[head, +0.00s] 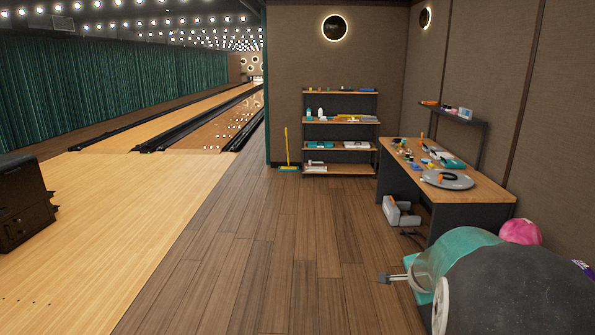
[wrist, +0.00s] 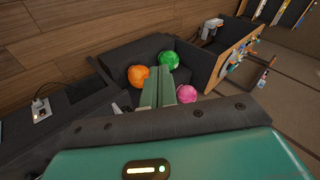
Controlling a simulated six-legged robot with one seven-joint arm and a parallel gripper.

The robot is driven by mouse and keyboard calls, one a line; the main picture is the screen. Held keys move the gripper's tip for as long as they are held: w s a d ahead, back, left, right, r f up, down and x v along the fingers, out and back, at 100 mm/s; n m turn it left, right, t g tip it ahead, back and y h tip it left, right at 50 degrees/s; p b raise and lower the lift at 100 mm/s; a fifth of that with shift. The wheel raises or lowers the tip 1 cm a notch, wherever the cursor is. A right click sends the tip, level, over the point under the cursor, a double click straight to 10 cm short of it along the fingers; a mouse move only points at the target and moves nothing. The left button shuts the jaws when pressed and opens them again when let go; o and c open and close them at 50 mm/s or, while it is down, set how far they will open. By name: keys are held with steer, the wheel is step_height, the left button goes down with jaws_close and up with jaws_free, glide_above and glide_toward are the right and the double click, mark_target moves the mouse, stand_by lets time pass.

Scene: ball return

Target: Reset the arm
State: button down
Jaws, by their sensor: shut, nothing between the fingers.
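My gripper (wrist: 160,75) shows in the wrist view as two pale green fingers side by side, shut with nothing held.
In the wrist view an orange ball (wrist: 138,76), a green ball (wrist: 168,60) and a pink ball (wrist: 187,93) lie around a dark unit beyond the fingers. A workbench (head: 490,188) and shelf (head: 340,122) stand behind. Open floor (head: 270,270) lies left of my gripper.

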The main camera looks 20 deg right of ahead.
steer(key=s+a+r+n+y, duration=0.1)
steer(key=a+r+n, duration=0.25)
steer(key=a, duration=0.45)
steer(key=s+a+r+n+y, duration=0.2)
steer(key=a+n, duration=0.2)
steer(key=a, duration=0.4)
steer(key=s+a+r+n+y, duration=0.1)
steer(key=a+r+n, duration=0.25)
steer(key=a, duration=0.55)
steer(key=s+a+n+g+y, duration=0.1)
steer(key=s+a+n, duration=0.8)
steer(key=s+a, duration=0.2)
steer(key=shift+s+n, duration=0.3)
steer(key=shift+s, duration=0.95)
steer(key=shift+d, duration=0.25)
